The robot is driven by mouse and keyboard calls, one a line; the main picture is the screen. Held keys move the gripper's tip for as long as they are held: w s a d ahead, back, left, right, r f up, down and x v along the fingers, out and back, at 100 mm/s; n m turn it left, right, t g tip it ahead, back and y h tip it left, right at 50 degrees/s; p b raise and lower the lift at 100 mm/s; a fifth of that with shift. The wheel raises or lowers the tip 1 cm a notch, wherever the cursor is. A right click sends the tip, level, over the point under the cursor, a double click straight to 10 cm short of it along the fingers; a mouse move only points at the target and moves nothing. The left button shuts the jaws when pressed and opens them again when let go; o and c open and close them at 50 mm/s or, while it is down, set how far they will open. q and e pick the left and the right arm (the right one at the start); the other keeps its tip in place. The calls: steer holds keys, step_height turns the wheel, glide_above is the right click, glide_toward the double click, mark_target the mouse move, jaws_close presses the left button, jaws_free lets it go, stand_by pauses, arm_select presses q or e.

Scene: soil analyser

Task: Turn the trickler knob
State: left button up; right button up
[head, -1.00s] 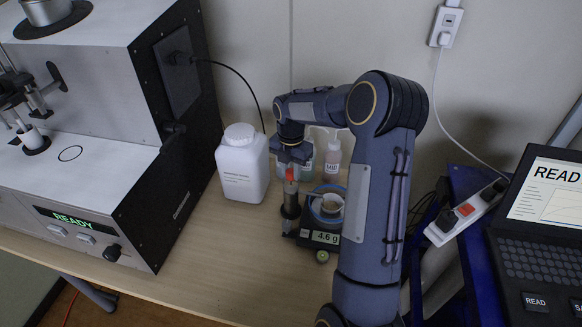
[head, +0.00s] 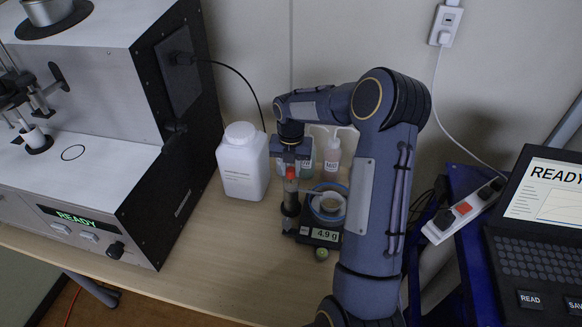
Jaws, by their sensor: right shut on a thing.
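The trickler (head: 290,205) is a dark upright tube with a reddish upper part, standing at the left side of the balance. My right gripper (head: 292,168) points down over its top and is shut there, on what looks like the trickler knob; the knob itself is mostly hidden by the gripper. The balance (head: 325,236) reads 4.9 g on its display. A white cup (head: 329,206) sits on the balance inside a blue ring, partly covered by my right arm. My left gripper is not in view.
A white bottle (head: 243,165) stands just left of the trickler. Small wash bottles (head: 332,153) stand behind. The analyser (head: 110,150) fills the left, with READY lit. A power strip (head: 463,211) and laptop (head: 540,230) are right. The table front left of the balance is clear.

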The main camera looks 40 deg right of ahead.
mark_target(291, 169)
steer(key=o, duration=1)
steer(key=shift+r, duration=0.1)
step_height(291, 169, up, 8)
steer(key=shift+f+b, duration=0.15)
steer(key=shift+b, duration=0.25)
step_height(291, 169, up, 6)
steer(key=p, duration=0.6)
